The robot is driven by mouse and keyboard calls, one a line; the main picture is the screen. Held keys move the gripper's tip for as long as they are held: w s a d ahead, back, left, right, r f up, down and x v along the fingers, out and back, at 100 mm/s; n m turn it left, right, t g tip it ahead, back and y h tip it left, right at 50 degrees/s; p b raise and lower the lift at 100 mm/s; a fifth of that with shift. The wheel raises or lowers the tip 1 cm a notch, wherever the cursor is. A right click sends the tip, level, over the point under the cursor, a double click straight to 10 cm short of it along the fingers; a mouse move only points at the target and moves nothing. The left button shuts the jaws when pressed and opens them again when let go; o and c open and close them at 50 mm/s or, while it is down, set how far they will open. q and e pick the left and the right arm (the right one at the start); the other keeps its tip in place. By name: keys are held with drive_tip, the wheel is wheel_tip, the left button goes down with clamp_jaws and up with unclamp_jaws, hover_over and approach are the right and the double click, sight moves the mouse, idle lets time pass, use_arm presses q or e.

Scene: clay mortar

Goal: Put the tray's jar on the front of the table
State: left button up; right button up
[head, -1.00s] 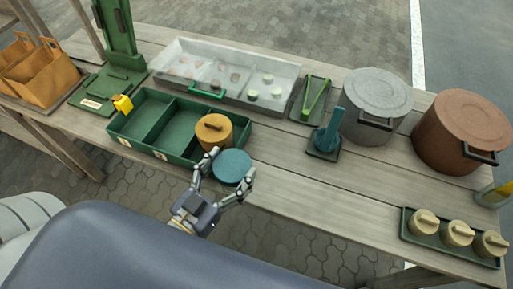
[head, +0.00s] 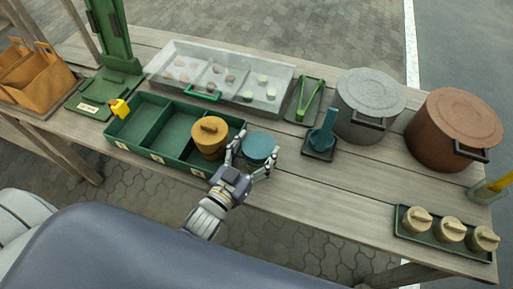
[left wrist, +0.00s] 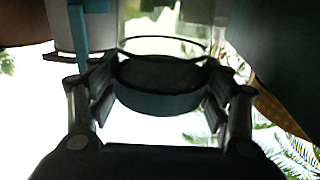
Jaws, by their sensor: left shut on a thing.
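A jar with a round teal lid (head: 259,146) is between the fingers of my left gripper (head: 250,160), which is shut on it. It stands out just right of the green divided tray (head: 157,155), near the table's front edge. I cannot tell whether its base touches the table. In the left wrist view the jar's dark teal lid (left wrist: 160,100) sits between both fingers, with its clear body beyond. A jar with an orange knobbed lid (head: 209,135) is in the green tray's right compartment. My right gripper is not in view.
A small tray (head: 404,229) with cream-lidded jars lies at the front right. Grey (head: 368,95) and brown (head: 452,125) lidded pots, a teal pestle-like tool (head: 324,132) and green tongs (head: 307,98) stand behind. The front planks (head: 330,205) between the jar and the small tray are clear.

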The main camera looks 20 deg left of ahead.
use_arm(q)
drive_tip(key=shift+f, duration=0.1)
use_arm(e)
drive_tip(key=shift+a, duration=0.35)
use_arm(q)
drive_tip(key=shift+f, duration=0.2)
drive_tip(key=o, duration=1.2)
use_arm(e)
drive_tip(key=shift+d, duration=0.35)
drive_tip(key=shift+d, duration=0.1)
use_arm(q)
drive_tip(key=shift+r, duration=0.1)
